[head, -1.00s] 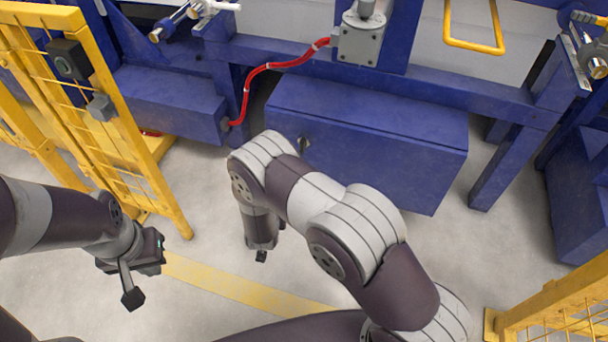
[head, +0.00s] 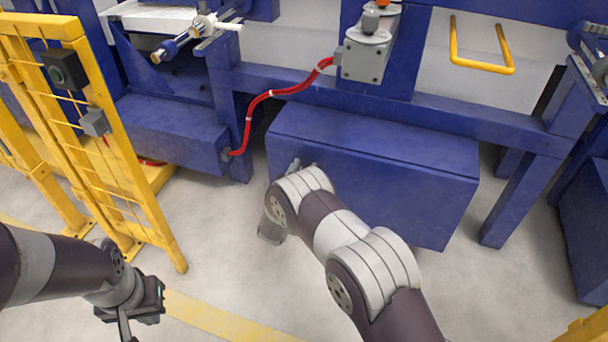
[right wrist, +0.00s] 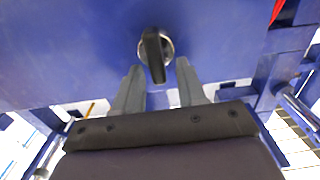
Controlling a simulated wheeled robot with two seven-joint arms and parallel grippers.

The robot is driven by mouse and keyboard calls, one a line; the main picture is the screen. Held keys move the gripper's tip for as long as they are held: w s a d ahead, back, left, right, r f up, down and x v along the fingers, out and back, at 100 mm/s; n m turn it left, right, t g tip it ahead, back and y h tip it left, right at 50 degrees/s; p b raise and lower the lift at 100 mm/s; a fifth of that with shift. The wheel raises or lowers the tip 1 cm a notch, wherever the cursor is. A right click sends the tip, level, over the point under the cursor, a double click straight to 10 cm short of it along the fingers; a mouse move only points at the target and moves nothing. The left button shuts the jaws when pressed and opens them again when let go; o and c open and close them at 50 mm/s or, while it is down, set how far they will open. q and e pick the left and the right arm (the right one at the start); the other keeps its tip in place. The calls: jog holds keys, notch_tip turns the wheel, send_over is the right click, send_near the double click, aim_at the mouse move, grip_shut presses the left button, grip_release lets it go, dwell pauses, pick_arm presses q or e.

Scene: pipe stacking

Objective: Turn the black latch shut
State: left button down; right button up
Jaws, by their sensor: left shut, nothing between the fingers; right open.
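The black latch (right wrist: 154,54) is a short dark handle on a round metallic base, set in the blue face of a box. In the right wrist view it points roughly up and down, slightly tilted. My right gripper (right wrist: 158,68) is open, with one grey finger on each side of the latch's lower end. I cannot tell whether either finger touches it. In the head view the right arm mostly hides this gripper and the latch at the front of the blue box (head: 385,175). My left gripper (head: 124,325) is shut and empty at the lower left, its tip cut off by the frame's edge.
A yellow fence (head: 95,130) stands at the left, close to my left arm. A red hose (head: 262,97) runs to a grey unit (head: 366,57) above the box. A yellow handle (head: 482,66) is at the upper right. The floor in front is open.

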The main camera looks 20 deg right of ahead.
jog(key=shift+w+d, duration=0.2)
jog(key=shift+w, duration=0.1)
jog(key=shift+c, duration=0.3)
grip_shut()
jog(key=shift+s, duration=0.1)
